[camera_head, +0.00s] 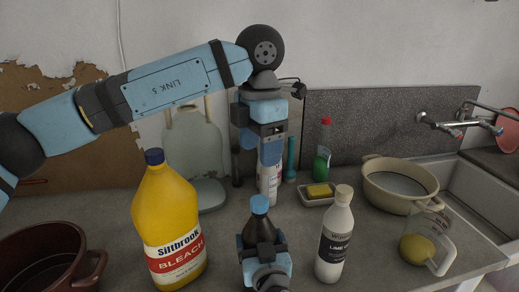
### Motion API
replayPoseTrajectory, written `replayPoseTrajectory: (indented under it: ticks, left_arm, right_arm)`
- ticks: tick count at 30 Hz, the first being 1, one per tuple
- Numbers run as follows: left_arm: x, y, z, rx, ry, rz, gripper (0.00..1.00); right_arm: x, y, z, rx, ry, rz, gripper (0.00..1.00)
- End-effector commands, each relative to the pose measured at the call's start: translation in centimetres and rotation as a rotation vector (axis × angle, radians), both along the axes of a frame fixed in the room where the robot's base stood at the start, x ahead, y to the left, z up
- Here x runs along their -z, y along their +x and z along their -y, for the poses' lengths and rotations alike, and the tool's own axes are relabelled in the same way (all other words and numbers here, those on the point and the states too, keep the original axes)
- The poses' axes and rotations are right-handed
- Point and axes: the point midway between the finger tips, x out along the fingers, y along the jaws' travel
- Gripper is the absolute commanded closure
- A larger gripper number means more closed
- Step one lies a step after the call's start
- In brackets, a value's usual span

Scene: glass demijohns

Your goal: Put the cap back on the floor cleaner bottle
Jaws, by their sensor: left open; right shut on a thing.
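My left gripper (271,157) points down in the middle of the counter and is open. Just below and behind it is a white bottle with red on its label (269,185); the gripper hides its top, and I cannot read its label or tell whether the jaws surround it. My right gripper (260,222) is lower and nearer, shut on a blue cap-like piece (260,203) at its fingertips. This piece is in front of the white bottle and apart from the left gripper. No label reading floor cleaner is legible.
A yellow bleach bottle (167,220) stands left of my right gripper, and a white bottle with a black label (335,240) right of it. A brown pot (95,265), soap dish (315,200), green bottle (322,165), beige basin (428,185) and jug (440,235) surround them.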

Motion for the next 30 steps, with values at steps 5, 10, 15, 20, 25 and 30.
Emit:
replayPoseTrajectory:
  ticks: [5, 10, 15, 20, 25, 30]
  left_arm:
    - [0.0, 0.0, 0.0, 0.0, 0.0, 0.0, 0.33]
    - [0.1, 0.0, 0.0, 0.0, 0.0, 0.0, 0.33]
    - [0.5, 0.0, 0.0, 0.0, 0.0, 0.0, 0.33]
    - [1.2, 0.0, 0.0, 0.0, 0.0, 0.0, 0.33]
    - [1.9, 0.0, 0.0, 0.0, 0.0, 0.0, 0.33]
    - [2.4, 0.0, 0.0, 0.0, 0.0, 0.0, 0.33]
  right_arm:
    - [0.1, 0.0, 0.0, 0.0, 0.001, -0.001, 0.0]
    - [0.1, -0.1, 0.0, 0.0, 0.001, -0.001, 0.0]
    - [0.3, -1.6, 0.2, -0.002, 0.004, -0.003, 0.0]
    - [0.4, -4.9, 0.9, -0.002, 0.004, -0.005, 0.0]
    - [0.4, -8.8, 1.8, 0.0, 0.003, -0.005, 0.0]
    - [0.3, -11.7, 2.3, 0.0, 0.003, -0.004, 0.0]
